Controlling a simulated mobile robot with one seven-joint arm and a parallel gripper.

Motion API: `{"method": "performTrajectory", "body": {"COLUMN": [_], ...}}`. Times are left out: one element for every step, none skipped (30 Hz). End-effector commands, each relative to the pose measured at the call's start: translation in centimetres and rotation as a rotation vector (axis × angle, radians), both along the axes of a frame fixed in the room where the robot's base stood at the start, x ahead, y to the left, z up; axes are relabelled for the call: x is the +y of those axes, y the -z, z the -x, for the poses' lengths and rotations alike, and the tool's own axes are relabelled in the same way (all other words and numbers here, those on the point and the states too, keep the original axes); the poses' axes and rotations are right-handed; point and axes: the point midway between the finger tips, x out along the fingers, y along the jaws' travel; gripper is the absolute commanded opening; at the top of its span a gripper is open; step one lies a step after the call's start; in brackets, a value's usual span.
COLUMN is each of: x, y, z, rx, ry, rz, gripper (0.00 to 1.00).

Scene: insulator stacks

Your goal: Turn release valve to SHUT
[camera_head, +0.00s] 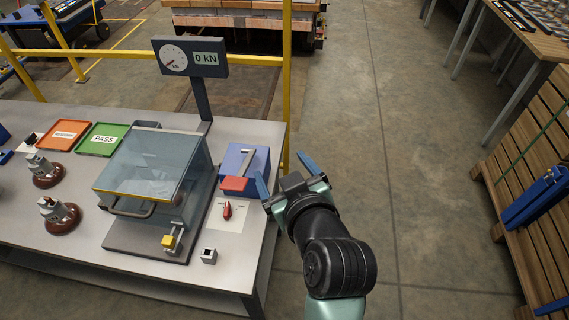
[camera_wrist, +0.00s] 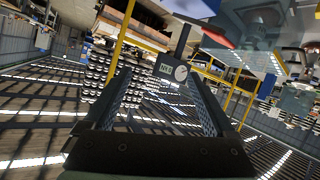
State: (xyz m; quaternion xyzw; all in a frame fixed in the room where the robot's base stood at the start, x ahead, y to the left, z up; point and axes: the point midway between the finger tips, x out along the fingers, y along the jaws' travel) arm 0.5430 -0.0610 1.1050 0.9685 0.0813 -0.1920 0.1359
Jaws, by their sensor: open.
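The release valve (camera_head: 227,210) is a small red handle on a white label plate (camera_head: 228,216) near the right end of the grey bench. Its lettering is too small to read. My gripper (camera_head: 286,174) is open and empty, just off the bench's right edge, to the right of the valve and apart from it. In the wrist view, my gripper (camera_wrist: 161,75) has its two fingers spread, with nothing between them. The valve cannot be made out there.
A blue pump unit with a red-ended lever (camera_head: 234,184) stands just behind the valve. A clear-lidded test box (camera_head: 152,165) is to its left. A gauge display (camera_head: 190,57) reads 0 kN. A yellow post (camera_head: 287,80) rises behind my gripper.

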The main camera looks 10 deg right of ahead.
Motion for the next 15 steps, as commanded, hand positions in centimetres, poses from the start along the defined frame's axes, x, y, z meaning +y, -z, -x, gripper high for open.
{"method": "performTrajectory", "body": {"x": [0.04, 0.04, 0.03, 0.02, 0.02, 0.02, 0.01, 0.01, 0.02, 0.02, 0.01, 0.01, 0.01, 0.02, 0.02], "y": [-0.53, -0.75, -1.0, -1.13, -1.24, -1.34, -1.39, -1.42, -1.43, -1.43, -1.42, -1.42, -1.41, -1.41, -1.4], "z": [-0.18, -0.25, -0.33, -0.37, -0.39, -0.42, -0.43, -0.45, -0.45, -0.45, -0.45, -0.45, -0.44, -0.44, -0.44], "rx": [-0.013, -0.019, -0.025, -0.028, -0.031, -0.033, -0.034, -0.035, -0.036, -0.036, -0.036, -0.035, -0.034, -0.034, -0.034], "ry": [0.003, 0.005, 0.007, 0.008, 0.01, 0.011, 0.011, 0.012, 0.011, 0.011, 0.011, 0.012, 0.011, 0.011, 0.011], "rz": [0.0, 0.0, 0.0, 0.0, 0.001, 0.001, 0.001, 0.001, 0.001, 0.001, 0.001, 0.001, 0.001, 0.001, 0.001], "gripper": [0.9, 0.9, 0.9, 0.9, 0.9, 0.9, 0.9, 0.9, 0.9, 0.9, 0.9, 0.9, 0.9, 0.9, 0.83]}}
